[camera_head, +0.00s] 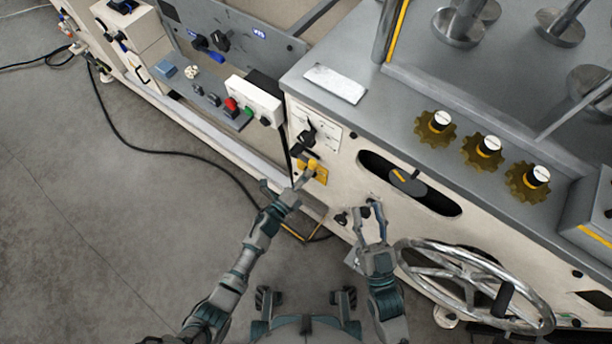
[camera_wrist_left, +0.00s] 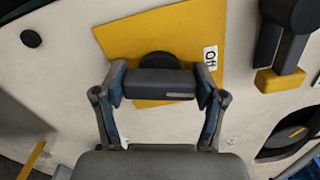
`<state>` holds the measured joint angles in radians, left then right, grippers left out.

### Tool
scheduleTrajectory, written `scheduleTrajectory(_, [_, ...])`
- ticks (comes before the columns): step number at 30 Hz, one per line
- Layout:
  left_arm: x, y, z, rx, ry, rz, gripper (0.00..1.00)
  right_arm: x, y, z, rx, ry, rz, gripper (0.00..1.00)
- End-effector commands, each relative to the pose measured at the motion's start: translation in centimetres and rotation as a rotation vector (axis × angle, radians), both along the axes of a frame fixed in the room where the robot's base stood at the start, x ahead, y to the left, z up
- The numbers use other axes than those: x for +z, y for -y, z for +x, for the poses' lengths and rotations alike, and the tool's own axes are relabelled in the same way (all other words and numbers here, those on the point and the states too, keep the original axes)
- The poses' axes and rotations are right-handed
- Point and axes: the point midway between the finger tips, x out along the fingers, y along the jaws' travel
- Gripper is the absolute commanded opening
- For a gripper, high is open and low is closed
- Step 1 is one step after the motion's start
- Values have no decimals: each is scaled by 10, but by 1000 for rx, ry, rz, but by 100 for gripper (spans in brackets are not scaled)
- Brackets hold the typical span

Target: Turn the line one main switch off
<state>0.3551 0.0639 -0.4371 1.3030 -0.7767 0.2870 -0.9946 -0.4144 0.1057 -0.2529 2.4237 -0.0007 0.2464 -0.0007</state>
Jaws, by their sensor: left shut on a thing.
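The main switch is a dark rotary handle (camera_wrist_left: 160,84) on a yellow plate (camera_wrist_left: 128,40), with an "Off" label (camera_wrist_left: 210,57) at the plate's right in the left wrist view. The handle's bar lies crosswise in that view. The yellow plate also shows in the head view (camera_head: 319,175), on the front panel. My left gripper (camera_wrist_left: 160,90) is shut on the handle, one finger at each end of the bar. In the head view my left gripper (camera_head: 297,182) covers the handle. My right gripper (camera_head: 371,209) is open and empty before the panel, left of the handwheel.
A black lever with a yellow end (camera_wrist_left: 282,55) is close at the right of the plate. A slotted dial (camera_head: 408,182) and a large handwheel (camera_head: 474,284) are further right. A button box (camera_head: 254,100) is up left. A black cable (camera_head: 150,151) lies on the open floor.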

Motion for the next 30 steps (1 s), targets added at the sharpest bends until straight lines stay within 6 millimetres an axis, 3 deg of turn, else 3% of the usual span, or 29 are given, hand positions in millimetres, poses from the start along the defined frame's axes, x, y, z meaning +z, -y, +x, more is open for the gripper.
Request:
scheduleTrajectory(13, [-5,-4,1,7,-158,-203,36,-15,-1,8,1,-119,-39,40])
scheduleTrajectory(30, [-7,-4,1,10,-192,-245,36,-21,-1,10,2,-147,-46,40])
